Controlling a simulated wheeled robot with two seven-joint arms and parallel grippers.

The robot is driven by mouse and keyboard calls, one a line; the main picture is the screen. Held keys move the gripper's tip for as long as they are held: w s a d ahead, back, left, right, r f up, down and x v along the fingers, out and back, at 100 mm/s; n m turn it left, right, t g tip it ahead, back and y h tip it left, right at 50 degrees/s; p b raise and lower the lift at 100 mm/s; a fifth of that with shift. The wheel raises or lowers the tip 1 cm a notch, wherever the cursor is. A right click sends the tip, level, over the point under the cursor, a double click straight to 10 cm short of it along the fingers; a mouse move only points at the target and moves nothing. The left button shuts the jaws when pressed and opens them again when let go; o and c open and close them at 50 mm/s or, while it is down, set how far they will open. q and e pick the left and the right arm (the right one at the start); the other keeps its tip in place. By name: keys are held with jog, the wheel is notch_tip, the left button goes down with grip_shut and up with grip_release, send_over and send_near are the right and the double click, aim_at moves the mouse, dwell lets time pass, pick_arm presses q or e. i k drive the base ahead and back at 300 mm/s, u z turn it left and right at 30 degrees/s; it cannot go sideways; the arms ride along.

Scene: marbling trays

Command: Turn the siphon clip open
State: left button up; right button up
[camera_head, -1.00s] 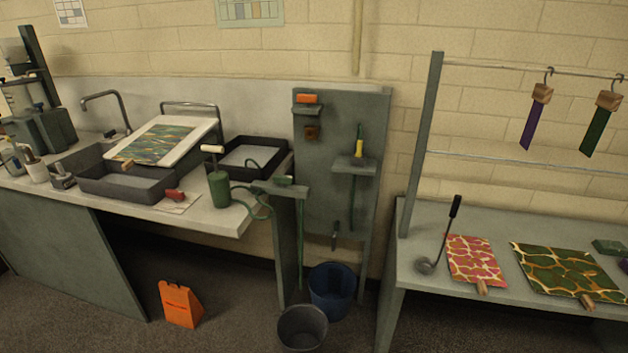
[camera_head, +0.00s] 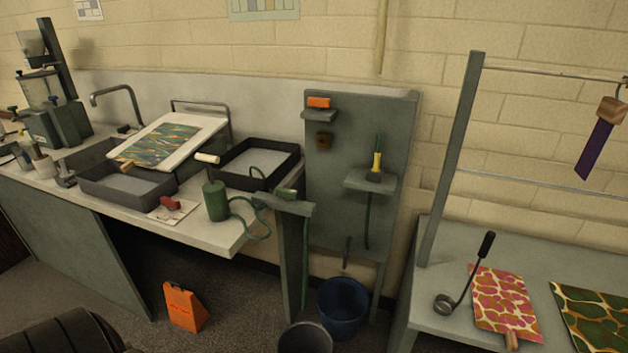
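A green hose (camera_head: 245,207) runs from a green cylinder with a pale handle (camera_head: 216,201) on the left bench to a narrow grey ledge (camera_head: 290,206). A small green piece (camera_head: 286,194) sits on this ledge and may be the siphon clip; it is too small to tell whether it is open or shut. A second green tube (camera_head: 368,220) hangs below a panel shelf that holds a yellow and black fitting (camera_head: 376,168). A small dark lever-like piece (camera_head: 346,252) shows low on the panel. Neither of my grippers is in view.
Dark trays (camera_head: 128,195) and a tilted marbled board (camera_head: 208,123) are on the left bench. A blue bucket (camera_head: 343,310) and a grey bucket (camera_head: 305,339) stand under the panel. An orange floor sign (camera_head: 184,307) is left of them.

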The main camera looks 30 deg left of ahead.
aim_at(288, 194)
jog(key=u, duration=0.4)
jog(key=i, duration=0.6)
jog(key=u, duration=0.65)
